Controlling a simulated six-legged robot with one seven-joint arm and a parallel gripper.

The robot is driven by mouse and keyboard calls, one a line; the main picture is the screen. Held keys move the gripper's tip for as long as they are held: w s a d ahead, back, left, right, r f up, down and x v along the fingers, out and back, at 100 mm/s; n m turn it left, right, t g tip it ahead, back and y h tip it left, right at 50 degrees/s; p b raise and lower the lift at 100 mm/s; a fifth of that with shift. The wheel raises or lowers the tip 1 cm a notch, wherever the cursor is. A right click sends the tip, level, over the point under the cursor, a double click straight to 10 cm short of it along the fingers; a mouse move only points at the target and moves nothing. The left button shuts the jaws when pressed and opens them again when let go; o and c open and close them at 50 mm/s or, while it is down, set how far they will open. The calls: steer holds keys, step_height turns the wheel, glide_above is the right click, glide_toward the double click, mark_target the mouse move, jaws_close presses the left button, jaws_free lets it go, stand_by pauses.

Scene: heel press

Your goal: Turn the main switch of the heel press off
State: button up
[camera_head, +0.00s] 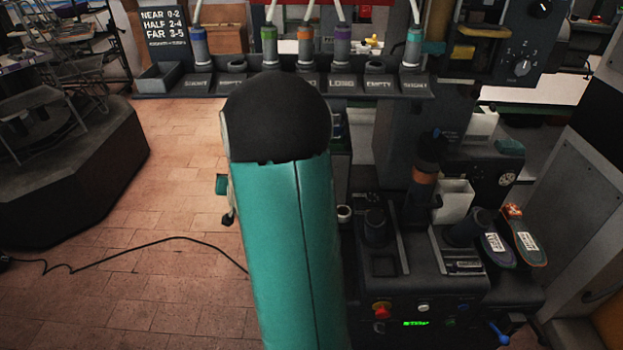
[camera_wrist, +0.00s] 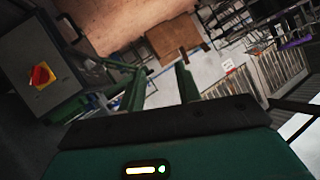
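The heel press (camera_head: 410,275) is the dark machine at the lower right of the head view, beside my arm. In the wrist view, a grey box (camera_wrist: 62,98) at the left carries a red rotary handle on a yellow plate (camera_wrist: 42,75), which looks like the main switch. The handle sits tilted in this picture; its on or off position is too small to read. My gripper (camera_wrist: 161,85) is in the wrist view, its two green fingers apart with nothing between them. It is to the right of the switch, not touching it. In the head view my arm hides the gripper.
A labelled rack (camera_head: 285,86) stands behind. A cable (camera_head: 150,243) crosses the open tiled floor at left.

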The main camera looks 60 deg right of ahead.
steer(key=s+d+f+m+g+h, duration=0.2)
steer(key=s+d+f+m+h, duration=0.7)
steer(key=s+d+f, duration=1)
steer(key=x, duration=1.2)
steer(key=shift+s+m+y, duration=0.3)
steer(key=shift+y, duration=0.1)
steer(key=shift+d, duration=0.1)
steer(key=shift+c, duration=0.2)
jaws_close()
